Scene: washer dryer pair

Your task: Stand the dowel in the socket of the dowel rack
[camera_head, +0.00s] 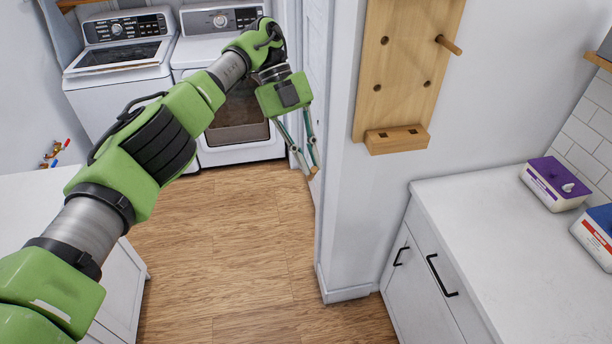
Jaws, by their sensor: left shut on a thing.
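The dowel rack (404,75) is a light wooden board on the white wall, right of centre. A wooden peg (449,45) sticks out of the board at upper right. My left gripper (306,168) points down, left of and a little below the ledge, well apart from it. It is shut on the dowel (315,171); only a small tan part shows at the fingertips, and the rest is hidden. My right gripper is out of view.
A white counter (485,240) with handled cabinets stands at right, bearing a purple-lidded box (556,183) and a blue-lidded box (597,232). A washer (120,60) and dryer (220,105) stand behind. The wooden floor is clear.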

